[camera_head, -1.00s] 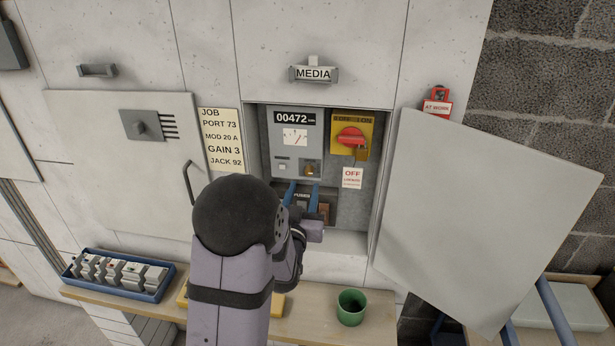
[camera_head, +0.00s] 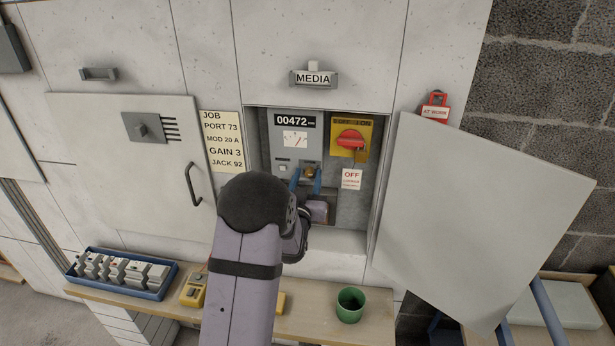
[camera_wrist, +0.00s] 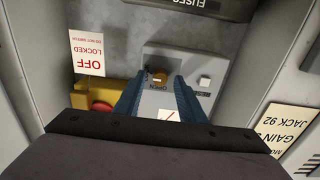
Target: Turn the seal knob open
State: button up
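The seal knob (camera_head: 310,171) is a small brass-coloured knob low on the grey meter unit (camera_head: 283,150) inside the open cabinet bay. In the wrist view, which is upside down, the knob (camera_wrist: 158,77) shows between my two blue fingertips, by a label that seems to read OPEN. My gripper (camera_head: 306,180) is open, one finger on each side of the knob. It also shows in the wrist view (camera_wrist: 160,83). I cannot tell whether the fingers touch the knob. My arm hides the fuse area below in the head view.
A yellow switch panel with a red handle (camera_head: 350,138) and padlock is to the right, above an OFF LOCKED tag (camera_head: 352,179). An open door panel (camera_head: 480,225) stands at the right. The shelf holds a blue tray (camera_head: 76,268), a yellow meter (camera_head: 194,290) and a green cup (camera_head: 350,305).

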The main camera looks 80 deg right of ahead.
grip_shut()
jog(key=shift+f+n+b, duration=0.1)
jog(key=shift+n+b, duration=0.4)
jog(key=shift+b, duration=0.15)
jog(key=n+b, duration=0.2)
jog(key=b, duration=0.1)
jog(key=shift+f+n, duration=0.1)
jog(key=shift+n, duration=0.3)
jog(key=n+b, duration=0.5)
jog(key=shift+w, duration=0.1)
jog(key=n+b, duration=0.4)
jog(key=n, duration=0.1)
jog(key=n+b, duration=0.3)
jog(key=n, duration=0.1)
